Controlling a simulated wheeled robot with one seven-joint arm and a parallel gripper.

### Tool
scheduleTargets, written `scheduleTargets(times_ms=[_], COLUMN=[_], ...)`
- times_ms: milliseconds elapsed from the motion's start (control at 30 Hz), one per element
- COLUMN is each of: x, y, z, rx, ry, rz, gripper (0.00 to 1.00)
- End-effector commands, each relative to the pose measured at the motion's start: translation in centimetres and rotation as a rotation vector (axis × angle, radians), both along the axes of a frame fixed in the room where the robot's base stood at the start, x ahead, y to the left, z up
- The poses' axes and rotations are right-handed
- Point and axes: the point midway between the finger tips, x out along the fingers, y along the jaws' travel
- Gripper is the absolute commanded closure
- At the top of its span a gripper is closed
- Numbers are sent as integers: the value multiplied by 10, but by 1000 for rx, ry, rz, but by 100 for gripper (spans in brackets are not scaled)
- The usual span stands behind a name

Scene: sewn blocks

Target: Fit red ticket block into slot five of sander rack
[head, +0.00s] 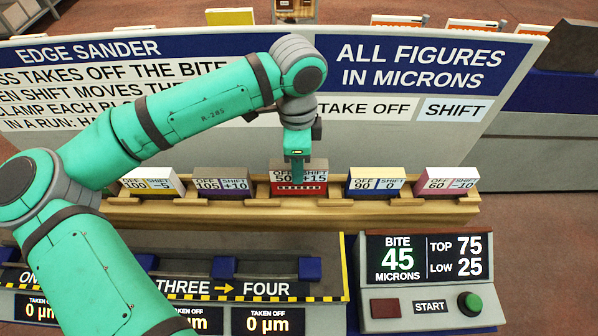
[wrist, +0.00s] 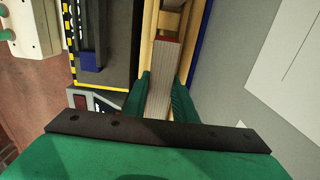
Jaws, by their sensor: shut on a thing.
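The red ticket block (head: 299,188) reads "OFF 50, SHIFT +15". It stands upright at the wooden rack (head: 400,208), the middle one of the visible row of blocks. My gripper (head: 297,165) reaches down from above and is shut on it. In the wrist view, the two green fingers (wrist: 160,98) press either side of the block's pale striped top (wrist: 161,85), with a red edge at its far end. I cannot tell whether the block's base rests fully in the rack or is slightly raised. No slot numbers are readable on the rack.
Yellow (head: 151,182), purple (head: 221,184), blue (head: 375,183) and pink (head: 447,182) blocks stand in the same rack. A large sign panel (head: 420,140) rises behind. In front are the sander bed (head: 262,268) with blue clamps (head: 310,268) and a console with a green button (head: 470,303).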

Motion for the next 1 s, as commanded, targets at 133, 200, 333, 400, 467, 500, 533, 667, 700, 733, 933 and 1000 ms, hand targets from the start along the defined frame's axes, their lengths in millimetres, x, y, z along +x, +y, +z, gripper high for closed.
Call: scheduleTargets(times_ms=[133, 200, 333, 400, 467, 500, 533, 667, 700, 733, 933, 1000], x=[5, 5, 5, 5, 5, 5, 5, 5, 5, 5, 5, 5], y=[-3, -3, -3, -3, -3, -3, -3, -3, -3, -3, -3, -3], z=[-15, -26, -37, -37, -37, -37, -37, -39, -40, -41, -40, -40], rx=[1, 0, 0, 0, 0, 0, 0, -1, -1, 0, 0, 0], ry=[1, 1, -1, -2, -1, -1, -1, 0, 0, 0, 0, 0], rz=[1, 0, 0, 0, 0, 0, 0, 0, 0, 0, 0, 0], gripper=[100, 100, 100, 100, 100, 100, 100, 100, 100, 73, 56, 56])
